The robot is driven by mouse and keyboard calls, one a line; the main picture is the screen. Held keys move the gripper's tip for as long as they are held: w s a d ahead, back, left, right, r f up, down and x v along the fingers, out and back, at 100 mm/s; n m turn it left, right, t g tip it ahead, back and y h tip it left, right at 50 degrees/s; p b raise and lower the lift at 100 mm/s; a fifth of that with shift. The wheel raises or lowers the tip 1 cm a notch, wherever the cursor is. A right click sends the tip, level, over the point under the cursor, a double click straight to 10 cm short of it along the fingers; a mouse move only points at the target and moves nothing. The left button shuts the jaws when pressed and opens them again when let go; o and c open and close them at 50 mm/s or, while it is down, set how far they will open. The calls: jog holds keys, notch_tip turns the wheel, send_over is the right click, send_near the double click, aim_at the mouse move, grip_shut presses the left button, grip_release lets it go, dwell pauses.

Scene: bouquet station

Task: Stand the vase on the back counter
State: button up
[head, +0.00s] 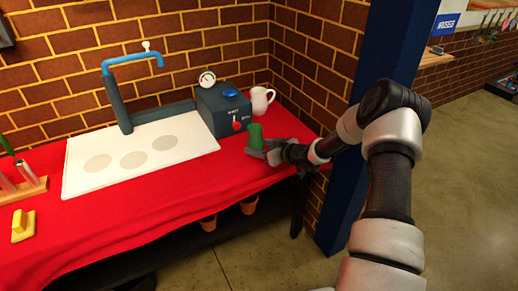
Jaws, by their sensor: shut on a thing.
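A small green vessel (256,133), which looks like the vase, stands roughly upright between the fingers of my gripper (266,153). My gripper is shut on it at the right part of the red-covered counter (160,199). The gripper hides part of its lower side, and I cannot tell whether its base touches the counter. My arm reaches in from the right.
A dark box with a gauge and red knob (218,109) stands left of the vase; a white jug (262,100) stands behind. A white board (135,155) with a blue tap (132,60) lies further left. A blue pillar (372,100) rises right.

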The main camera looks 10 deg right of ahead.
jog(key=shift+r, duration=0.1)
jog(key=o, duration=1.5)
jog(key=p+v, duration=0.2)
jog(key=v, duration=1)
